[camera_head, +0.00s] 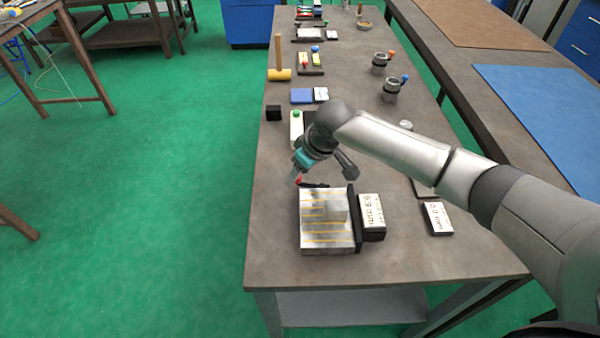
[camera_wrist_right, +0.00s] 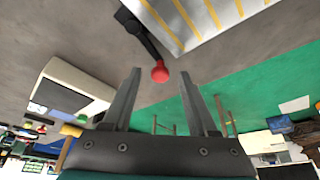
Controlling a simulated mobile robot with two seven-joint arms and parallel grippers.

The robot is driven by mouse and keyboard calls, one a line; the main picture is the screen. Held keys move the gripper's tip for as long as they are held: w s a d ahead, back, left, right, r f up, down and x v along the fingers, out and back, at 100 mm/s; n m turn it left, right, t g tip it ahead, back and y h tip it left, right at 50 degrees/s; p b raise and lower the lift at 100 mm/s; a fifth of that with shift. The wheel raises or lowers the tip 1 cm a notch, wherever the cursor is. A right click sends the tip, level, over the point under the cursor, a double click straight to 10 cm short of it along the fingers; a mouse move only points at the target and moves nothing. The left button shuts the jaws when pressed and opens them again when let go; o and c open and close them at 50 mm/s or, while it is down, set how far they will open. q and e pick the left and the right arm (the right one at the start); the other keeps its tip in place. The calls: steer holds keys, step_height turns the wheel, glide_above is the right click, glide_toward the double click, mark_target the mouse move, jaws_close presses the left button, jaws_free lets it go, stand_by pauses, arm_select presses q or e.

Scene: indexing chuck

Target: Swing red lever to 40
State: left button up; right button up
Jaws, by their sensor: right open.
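The red lever is a black arm with a red ball knob (camera_head: 299,181). It lies along the far side of a metal block with yellow lines (camera_head: 326,236). In the right wrist view the red knob (camera_wrist_right: 160,73) shows in the gap between my fingertips, and its black arm (camera_wrist_right: 140,35) runs up to the block (camera_wrist_right: 205,22). My right gripper (camera_head: 291,181) is open and close to the knob. I cannot tell whether a finger touches it. The scale reading 40 cannot be made out. My left gripper is not in view.
A display box with digits (camera_head: 371,211) stands right of the block, and a second display plate (camera_head: 437,218) lies farther right. A box with a green button (camera_head: 296,128) stands behind my gripper. A mallet (camera_head: 279,72) and several cups are farther back. The near table front is clear.

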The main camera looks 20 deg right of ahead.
jaws_close()
stand_by(0.4)
stand_by(1.0)
